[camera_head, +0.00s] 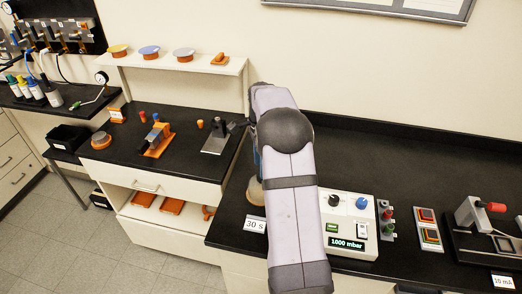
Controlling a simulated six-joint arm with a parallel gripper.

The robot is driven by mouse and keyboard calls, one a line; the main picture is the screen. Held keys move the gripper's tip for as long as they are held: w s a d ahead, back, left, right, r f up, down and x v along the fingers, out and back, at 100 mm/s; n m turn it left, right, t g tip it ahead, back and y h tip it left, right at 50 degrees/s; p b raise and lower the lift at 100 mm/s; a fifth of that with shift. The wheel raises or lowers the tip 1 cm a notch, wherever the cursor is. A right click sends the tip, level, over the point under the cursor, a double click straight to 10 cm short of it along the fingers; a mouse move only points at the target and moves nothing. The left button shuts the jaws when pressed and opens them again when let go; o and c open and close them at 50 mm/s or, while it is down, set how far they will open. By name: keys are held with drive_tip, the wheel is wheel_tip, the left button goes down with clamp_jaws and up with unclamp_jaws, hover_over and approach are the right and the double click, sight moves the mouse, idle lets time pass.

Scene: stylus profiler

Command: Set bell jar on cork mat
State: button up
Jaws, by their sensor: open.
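My own arm rises through the middle of the view and covers what lies behind it. My gripper is hidden behind the arm. A tan rounded thing (256,191) shows at the arm's left edge on the black bench, with a narrow bluish strip above it. It may be the cork mat or part of the bell jar, but I cannot tell which. No whole bell jar is visible. I cannot tell how the gripper stands relative to either.
A control box (348,223) reading 1000 mbar stands right of the arm, with a "30 s" card (255,224) at left. Farther right are a switch panel (428,230) and a red-handled device (474,214). A wall shelf (170,64) holds several small discs. The bench's back right is clear.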

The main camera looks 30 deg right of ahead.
wheel_tip(320, 180, up, 8)
drive_tip(key=b, duration=0.1)
drive_tip(key=shift+f, duration=0.15)
drive_tip(key=s+a+f+n, duration=0.2)
drive_tip(key=s+a+n, duration=0.3)
drive_tip(key=a+n, duration=0.15)
drive_tip(key=s+a+f+n, duration=0.2)
drive_tip(key=s+a+n, duration=0.3)
drive_tip(key=a, duration=0.3)
drive_tip(key=s+a+f+n, duration=0.3)
drive_tip(key=s+n, duration=0.1)
drive_tip(key=s, duration=0.3)
drive_tip(key=s+a+f+n, duration=0.3)
drive_tip(key=s+a+n, duration=0.1)
drive_tip(key=s, duration=0.3)
drive_tip(key=shift+s+a+n, duration=0.2)
drive_tip(key=shift+n, duration=0.55)
drive_tip(key=shift+f, duration=0.1)
